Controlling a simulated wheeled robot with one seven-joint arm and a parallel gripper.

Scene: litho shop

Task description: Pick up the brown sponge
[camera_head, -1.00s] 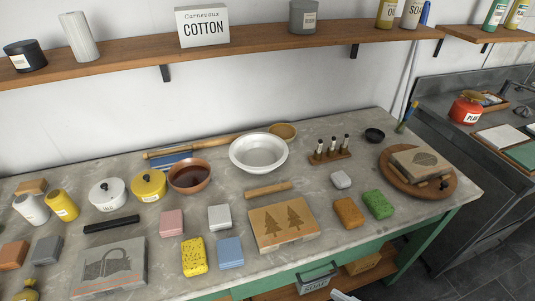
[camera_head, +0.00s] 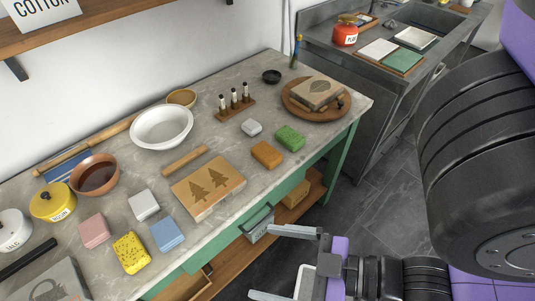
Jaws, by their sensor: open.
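The brown sponge (camera_head: 267,154) is an orange-brown block lying on the grey stone worktop (camera_head: 257,106), near its front edge. It lies just left of a green sponge (camera_head: 290,138) and right of the wooden block with two trees (camera_head: 209,187). My gripper (camera_head: 272,262) shows at the bottom of the view with its two fingers spread apart and nothing between them. It is in front of the table, apart from the brown sponge. The sponge is fully visible.
A small grey-white block (camera_head: 251,127) lies behind the brown sponge. A round wooden board (camera_head: 296,101) with a carved block sits to the right. A white bowl (camera_head: 161,127) stands behind. A grey bin (camera_head: 257,226) is below.

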